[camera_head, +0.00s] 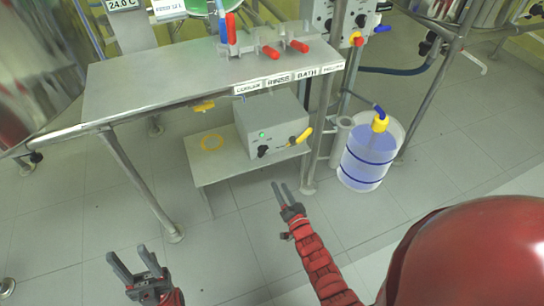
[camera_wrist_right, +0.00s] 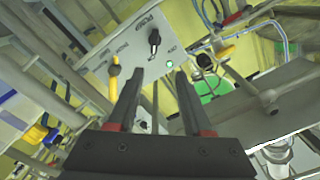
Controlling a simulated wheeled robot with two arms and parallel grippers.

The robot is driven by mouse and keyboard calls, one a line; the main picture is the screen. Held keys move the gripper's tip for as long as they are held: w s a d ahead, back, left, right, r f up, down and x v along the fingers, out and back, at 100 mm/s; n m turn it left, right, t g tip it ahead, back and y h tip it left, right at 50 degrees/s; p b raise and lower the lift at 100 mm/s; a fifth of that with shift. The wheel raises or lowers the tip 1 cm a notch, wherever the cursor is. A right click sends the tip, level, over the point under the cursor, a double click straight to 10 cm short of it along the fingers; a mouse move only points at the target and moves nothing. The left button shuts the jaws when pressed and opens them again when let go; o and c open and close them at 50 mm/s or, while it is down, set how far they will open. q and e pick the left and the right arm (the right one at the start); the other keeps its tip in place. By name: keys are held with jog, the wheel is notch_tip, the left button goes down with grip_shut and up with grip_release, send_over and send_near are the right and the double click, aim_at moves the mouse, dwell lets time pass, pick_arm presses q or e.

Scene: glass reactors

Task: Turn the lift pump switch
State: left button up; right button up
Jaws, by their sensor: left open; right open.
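A grey control box (camera_head: 285,108) sits on a low shelf under the bench. Its front has a green light (camera_head: 262,134), a black knob (camera_head: 263,151) and a yellow lever (camera_head: 301,137). My right gripper (camera_head: 281,186) is open and empty, in front of and below the box, apart from the knob. My left gripper (camera_head: 126,252) is open and empty at the lower left.
The metal bench (camera_head: 150,88) stands above the low shelf (camera_head: 215,165), with red handles (camera_head: 299,46) on top. A clear container of bluish liquid (camera_head: 367,155) stands on the floor at the right. A bench leg (camera_head: 320,120) stands right of the box. Floor is clear in front.

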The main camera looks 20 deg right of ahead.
jog(key=f, duration=0.1)
jog(key=b, duration=0.5)
send_near(264, 154)
jog(key=w, duration=0.8)
jog(key=shift+a, duration=0.1)
jog(key=shift+w, duration=0.3)
jog(key=shift+w+r, duration=0.15)
jog(key=shift+w, duration=0.35)
jog(key=shift+c, duration=0.3)
grip_shut()
